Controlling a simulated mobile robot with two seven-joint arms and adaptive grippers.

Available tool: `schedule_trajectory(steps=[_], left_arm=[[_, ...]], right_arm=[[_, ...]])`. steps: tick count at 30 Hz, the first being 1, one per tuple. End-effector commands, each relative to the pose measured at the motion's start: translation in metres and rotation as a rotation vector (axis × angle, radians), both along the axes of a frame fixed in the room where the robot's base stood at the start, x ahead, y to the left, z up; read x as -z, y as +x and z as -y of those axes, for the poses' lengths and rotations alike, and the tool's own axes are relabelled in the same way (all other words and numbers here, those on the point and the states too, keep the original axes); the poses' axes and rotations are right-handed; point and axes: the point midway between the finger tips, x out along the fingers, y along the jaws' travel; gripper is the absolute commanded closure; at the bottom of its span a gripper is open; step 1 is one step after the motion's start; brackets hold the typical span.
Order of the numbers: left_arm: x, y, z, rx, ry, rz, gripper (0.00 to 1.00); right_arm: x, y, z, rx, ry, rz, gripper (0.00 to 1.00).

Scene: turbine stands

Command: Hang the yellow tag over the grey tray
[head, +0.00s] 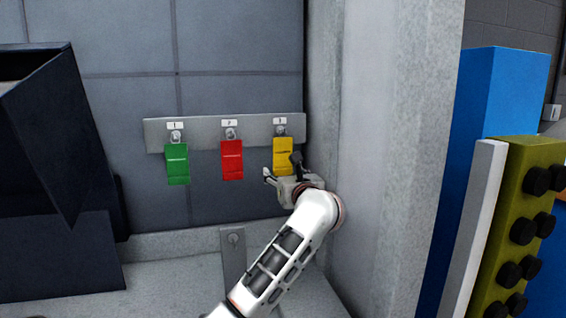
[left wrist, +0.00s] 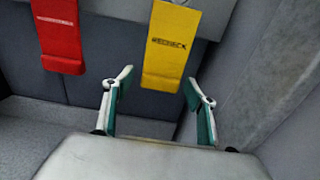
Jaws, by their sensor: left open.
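The yellow tag (head: 283,150) hangs on the peg marked 3, at the right end of a grey strip on the wall. In the left wrist view the yellow tag (left wrist: 170,42) has dark lettering, and its lower end shows between the fingertips. My left gripper (head: 282,170) is open and empty at the tag's lower end; its fingers also show in the left wrist view (left wrist: 158,80). I cannot tell how deep the tag sits between them. A grey tray-like surface (head: 175,285) lies below, with an upright plate and empty peg (head: 233,240). My right gripper is not in view.
A green tag (head: 177,164) and a red tag (head: 231,160) hang left of the yellow one. A grey pillar (head: 385,150) stands close on the right. A dark angular bin (head: 45,130) is at left. Blue and olive blocks stand beyond the pillar.

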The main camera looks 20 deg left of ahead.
Motion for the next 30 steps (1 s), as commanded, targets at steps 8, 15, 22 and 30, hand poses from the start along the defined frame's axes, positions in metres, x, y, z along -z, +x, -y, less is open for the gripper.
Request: schedule_trajectory(steps=[8, 15, 22, 30], left_arm=[[0.0001, -0.0001, 0.0004, 0.001, -0.001, 0.001, 0.51], [-0.0003, 0.0000, 0.0001, 0.000, 0.000, 0.000, 1.00], [-0.0009, -0.0017, 0.0015, 0.001, 0.000, 0.001, 1.00], [-0.0015, -0.0067, 0.0050, 0.001, 0.001, 0.002, 1.00]], right_arm=[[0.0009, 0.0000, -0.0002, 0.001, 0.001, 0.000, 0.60], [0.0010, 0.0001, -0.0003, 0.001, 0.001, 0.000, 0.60], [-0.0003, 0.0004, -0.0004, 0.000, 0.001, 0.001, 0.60], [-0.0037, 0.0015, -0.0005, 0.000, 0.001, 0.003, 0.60]])
